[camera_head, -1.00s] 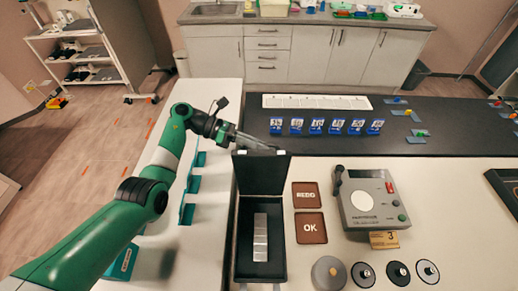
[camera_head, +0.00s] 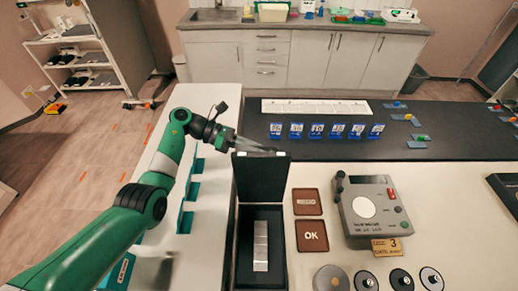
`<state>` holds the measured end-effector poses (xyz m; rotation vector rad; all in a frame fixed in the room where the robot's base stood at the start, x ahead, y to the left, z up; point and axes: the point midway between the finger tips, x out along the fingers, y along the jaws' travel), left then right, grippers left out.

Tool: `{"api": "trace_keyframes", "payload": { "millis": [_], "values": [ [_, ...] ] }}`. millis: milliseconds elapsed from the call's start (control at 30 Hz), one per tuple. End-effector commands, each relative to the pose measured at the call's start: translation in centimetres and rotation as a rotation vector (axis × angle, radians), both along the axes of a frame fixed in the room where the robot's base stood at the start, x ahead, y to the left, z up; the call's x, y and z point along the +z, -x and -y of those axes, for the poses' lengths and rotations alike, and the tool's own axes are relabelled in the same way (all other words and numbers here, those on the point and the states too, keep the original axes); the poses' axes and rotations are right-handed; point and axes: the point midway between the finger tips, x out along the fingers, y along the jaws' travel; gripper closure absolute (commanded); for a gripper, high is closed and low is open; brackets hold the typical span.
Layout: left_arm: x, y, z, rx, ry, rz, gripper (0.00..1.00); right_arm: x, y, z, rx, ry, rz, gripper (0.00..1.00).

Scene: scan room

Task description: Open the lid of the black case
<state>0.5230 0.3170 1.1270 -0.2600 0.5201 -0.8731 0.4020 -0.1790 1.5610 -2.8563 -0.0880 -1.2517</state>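The black case (camera_head: 234,262) stands open on the white table in the camera_head view. Its lid (camera_head: 262,178) stands up at the case's far edge, roughly upright. A silver stepped block (camera_head: 261,246) lies inside the case on the dark lining. My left gripper (camera_head: 262,149) comes in from the left with its fingertips at the lid's top edge. I cannot tell whether it touches the lid or whether its fingers are apart. My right gripper is not in view.
Right of the case lie two brown plates, one the OK plate (camera_head: 312,236), and a grey device (camera_head: 370,207). Several round discs stand in front. Teal holders (camera_head: 187,220) are on the left. A black surface with blue cards (camera_head: 317,131) lies behind.

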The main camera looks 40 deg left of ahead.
Motion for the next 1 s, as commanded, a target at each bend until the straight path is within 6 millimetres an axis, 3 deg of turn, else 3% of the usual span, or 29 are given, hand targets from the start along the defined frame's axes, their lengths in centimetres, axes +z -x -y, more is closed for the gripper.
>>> {"api": "trace_keyframes", "payload": {
  "millis": [167, 400, 600, 900, 1000],
  "values": [
    [0.7, 1.0, -1.7, 0.004, -0.001, 0.002, 0.73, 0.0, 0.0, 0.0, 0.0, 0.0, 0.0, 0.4],
    [2.5, 4.1, -6.2, 0.005, -0.001, 0.001, 0.73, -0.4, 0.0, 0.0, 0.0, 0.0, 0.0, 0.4],
    [3.5, 5.8, -8.7, 0.002, 0.0, 0.0, 0.73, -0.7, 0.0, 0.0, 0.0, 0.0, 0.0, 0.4],
    [3.8, 6.2, -9.1, 0.0, 0.0, 0.0, 0.73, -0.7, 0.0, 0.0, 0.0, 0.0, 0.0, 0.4],
    [3.8, 6.1, -9.0, 0.0, -0.001, 0.003, 0.87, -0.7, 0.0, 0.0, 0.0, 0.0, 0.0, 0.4]
  ]
}}
